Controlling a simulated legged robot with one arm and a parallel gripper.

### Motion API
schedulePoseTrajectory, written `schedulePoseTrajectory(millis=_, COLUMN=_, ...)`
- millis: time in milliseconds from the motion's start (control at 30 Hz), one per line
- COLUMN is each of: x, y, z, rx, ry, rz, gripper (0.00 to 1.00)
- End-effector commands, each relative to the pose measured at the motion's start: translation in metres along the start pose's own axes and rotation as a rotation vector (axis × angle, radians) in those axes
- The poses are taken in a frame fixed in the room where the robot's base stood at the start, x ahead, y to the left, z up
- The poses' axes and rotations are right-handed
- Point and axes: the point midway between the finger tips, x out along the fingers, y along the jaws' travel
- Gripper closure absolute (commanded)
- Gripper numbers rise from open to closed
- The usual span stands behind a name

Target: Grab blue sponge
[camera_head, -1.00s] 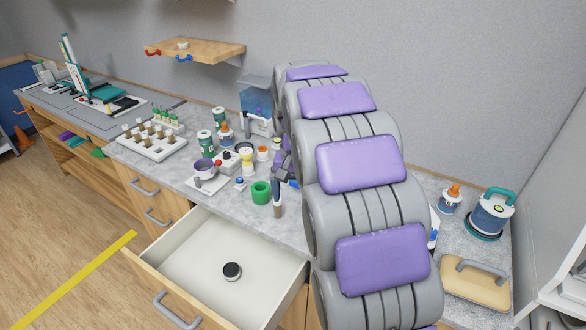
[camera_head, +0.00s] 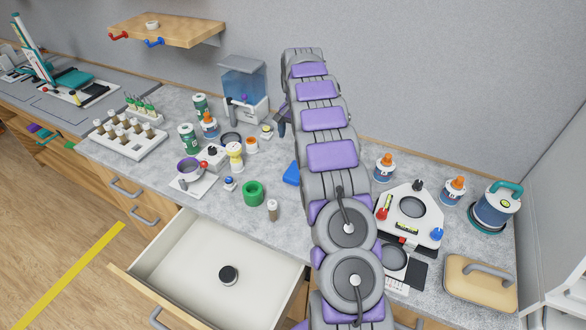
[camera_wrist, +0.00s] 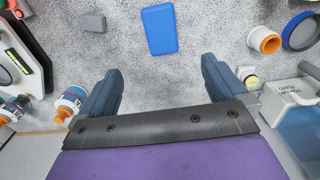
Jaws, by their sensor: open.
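The blue sponge (camera_wrist: 159,29) is a flat blue block lying on the speckled grey counter, near the top middle of the wrist view. In the head view the blue sponge (camera_head: 291,173) shows only in part at the left edge of my arm, which hides the rest. My gripper (camera_wrist: 158,83) is open, with one dark finger on each side and nothing between them. The sponge lies beyond the fingertips, roughly in line with the gap. In the head view my gripper (camera_head: 283,122) is mostly hidden behind my arm.
A grey block (camera_wrist: 93,23) lies left of the sponge. Glue bottles (camera_wrist: 70,104) stand beside the left finger, and a water tank (camera_head: 243,78) stands by the wall. An open drawer (camera_head: 190,250) holds a black round object. Bare counter surrounds the sponge.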

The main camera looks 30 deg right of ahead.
Motion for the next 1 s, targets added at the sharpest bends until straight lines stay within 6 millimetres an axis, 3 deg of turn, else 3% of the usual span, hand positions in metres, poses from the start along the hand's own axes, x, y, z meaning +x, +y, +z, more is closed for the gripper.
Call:
schedulePoseTrajectory(millis=500, x=0.100, y=0.002, z=-0.002, rx=0.000, ry=-0.007, rz=0.003, gripper=0.01)
schedulePoseTrajectory(millis=1000, x=0.140, y=-0.001, z=-0.004, rx=-0.001, ry=-0.005, rz=0.002, gripper=0.01)
